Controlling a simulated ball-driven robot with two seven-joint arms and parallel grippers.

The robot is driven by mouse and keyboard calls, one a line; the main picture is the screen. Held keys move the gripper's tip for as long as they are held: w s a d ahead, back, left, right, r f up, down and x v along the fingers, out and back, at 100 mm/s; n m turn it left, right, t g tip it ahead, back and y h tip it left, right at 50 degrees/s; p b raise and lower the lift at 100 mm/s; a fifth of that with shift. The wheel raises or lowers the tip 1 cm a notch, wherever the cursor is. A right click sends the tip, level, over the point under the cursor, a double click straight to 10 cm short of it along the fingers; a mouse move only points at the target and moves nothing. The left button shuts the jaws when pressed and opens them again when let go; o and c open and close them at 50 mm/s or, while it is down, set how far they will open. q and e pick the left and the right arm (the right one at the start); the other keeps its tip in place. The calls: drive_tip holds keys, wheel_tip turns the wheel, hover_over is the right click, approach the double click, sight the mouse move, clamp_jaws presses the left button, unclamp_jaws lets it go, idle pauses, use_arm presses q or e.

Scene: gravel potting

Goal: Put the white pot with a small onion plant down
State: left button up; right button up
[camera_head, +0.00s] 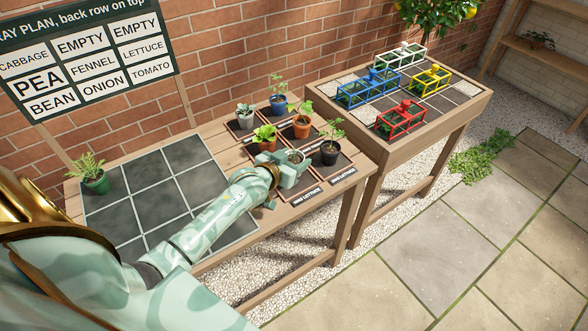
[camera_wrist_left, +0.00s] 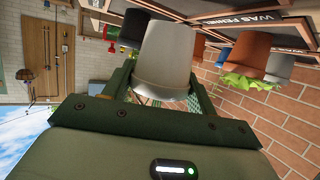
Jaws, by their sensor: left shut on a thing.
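My left gripper (camera_head: 290,168) is over the front of the dark pot squares at the right end of the potting bench. It is shut on the white pot (camera_wrist_left: 165,58), which sits between the two fingers in the left wrist view, where it looks upside down. In the head view the gripper hides most of the pot; soil and a small sprout show at its top. I cannot tell whether the pot touches the bench. My right gripper is not in view.
Close by stand a black pot (camera_head: 329,158), an orange pot (camera_head: 301,130), a blue pot (camera_head: 278,108) and other plants. The grey grid tray (camera_head: 155,190) holds a green pot (camera_head: 97,184) at its back left. A second table has coloured frames.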

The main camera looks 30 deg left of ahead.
use_arm(q)
wheel_tip(320, 180, down, 3)
drive_tip(key=shift+f+b, duration=0.2)
drive_tip(key=shift+b, duration=0.55)
drive_tip(key=shift+r, duration=0.1)
drive_tip(key=o, duration=1)
drive_tip(key=shift+o, duration=0.2)
